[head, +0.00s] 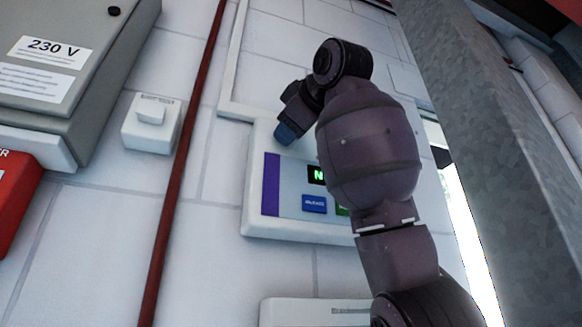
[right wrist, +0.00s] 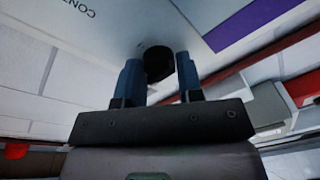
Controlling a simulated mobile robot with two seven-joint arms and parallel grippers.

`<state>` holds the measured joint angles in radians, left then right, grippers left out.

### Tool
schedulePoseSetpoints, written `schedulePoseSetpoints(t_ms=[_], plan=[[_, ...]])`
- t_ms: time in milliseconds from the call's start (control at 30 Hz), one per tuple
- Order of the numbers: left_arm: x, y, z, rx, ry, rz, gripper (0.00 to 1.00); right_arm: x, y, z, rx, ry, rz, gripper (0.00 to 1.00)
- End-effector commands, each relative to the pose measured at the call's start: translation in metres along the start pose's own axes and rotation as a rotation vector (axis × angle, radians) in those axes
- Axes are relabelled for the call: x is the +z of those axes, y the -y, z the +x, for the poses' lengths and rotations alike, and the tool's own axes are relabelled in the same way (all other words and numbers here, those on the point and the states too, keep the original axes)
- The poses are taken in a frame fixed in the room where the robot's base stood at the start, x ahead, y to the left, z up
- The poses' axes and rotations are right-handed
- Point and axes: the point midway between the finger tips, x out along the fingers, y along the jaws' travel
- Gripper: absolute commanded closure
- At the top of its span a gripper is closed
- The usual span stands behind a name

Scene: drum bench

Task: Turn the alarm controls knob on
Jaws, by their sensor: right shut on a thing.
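The alarm control panel (head: 250,205) is a white wall box with a purple stripe, a small display with green lettering and a blue button. My right gripper (head: 286,134) is at the panel's upper part, its blue fingertips pointing at the face. In the right wrist view, a dark round knob (right wrist: 158,60) sits between the two blue fingers of the right gripper (right wrist: 159,75), which are closed on it. The panel face (right wrist: 120,35) is just behind it, with part of its printed lettering showing. The knob is hidden in the head view, and its pointer direction cannot be told. My left gripper is not in view.
A red-brown pipe (head: 185,150) runs down the wall left of the panel. Beyond it are a white switch box (head: 150,135) and a grey 230 V cabinet (head: 95,105). A grey metal column (head: 500,130) stands at right. A pale box (head: 290,312) is below.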

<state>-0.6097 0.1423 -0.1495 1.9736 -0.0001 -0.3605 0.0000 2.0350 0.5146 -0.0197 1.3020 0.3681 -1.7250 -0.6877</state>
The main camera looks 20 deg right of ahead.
Motion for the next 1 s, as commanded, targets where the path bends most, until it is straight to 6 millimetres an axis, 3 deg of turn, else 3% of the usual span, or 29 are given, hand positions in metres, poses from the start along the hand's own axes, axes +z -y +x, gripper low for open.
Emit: schedulePoseSetpoints(t_ms=[467, 1000], plan=[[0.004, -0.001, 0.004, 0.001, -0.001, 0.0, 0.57, 0.001, 0.0, -0.001, 0.017, -0.012, 0.126, 0.9], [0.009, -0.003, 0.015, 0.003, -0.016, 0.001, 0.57, 0.001, 0.0, -0.001, 0.069, -0.049, 0.609, 0.9]])
